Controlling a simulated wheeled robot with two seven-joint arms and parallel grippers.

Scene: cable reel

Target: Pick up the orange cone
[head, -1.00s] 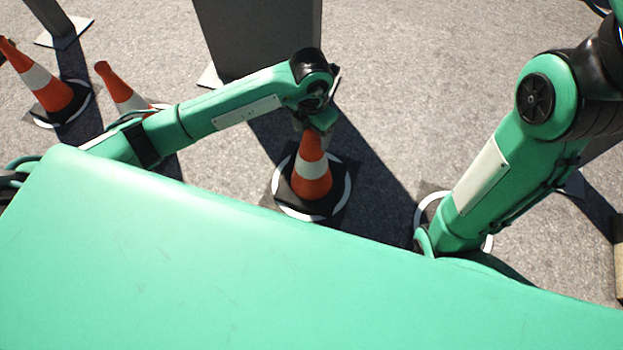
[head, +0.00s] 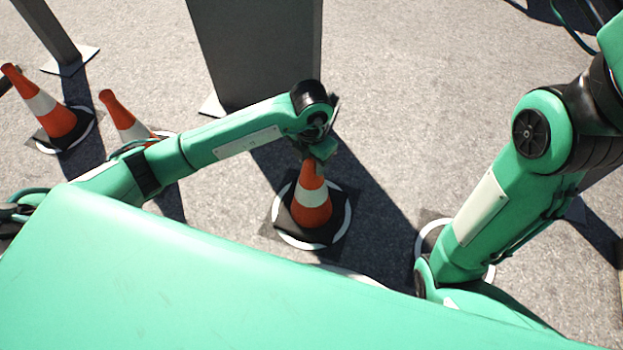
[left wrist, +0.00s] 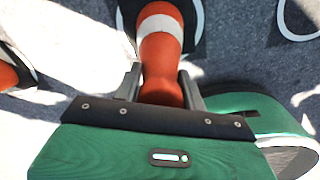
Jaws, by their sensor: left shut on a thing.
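An orange cone (head: 311,205) with a white band and a black square base stands upright inside a white ring on the ground, in the middle of the head view. My left gripper (head: 318,157) is at the cone's top and shut on it. In the left wrist view, the two fingers (left wrist: 160,88) lie on either side of the cone's orange upper part (left wrist: 161,62). The cone's tip is partly hidden by the gripper. My right arm shows at the right of the head view, but its gripper is out of the picture.
Two more orange cones stand at the left, one at the far left (head: 52,112) and one partly behind my left arm (head: 122,115). A grey upright panel (head: 255,55) stands behind the held cone. A grey post (head: 45,30) is at the upper left.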

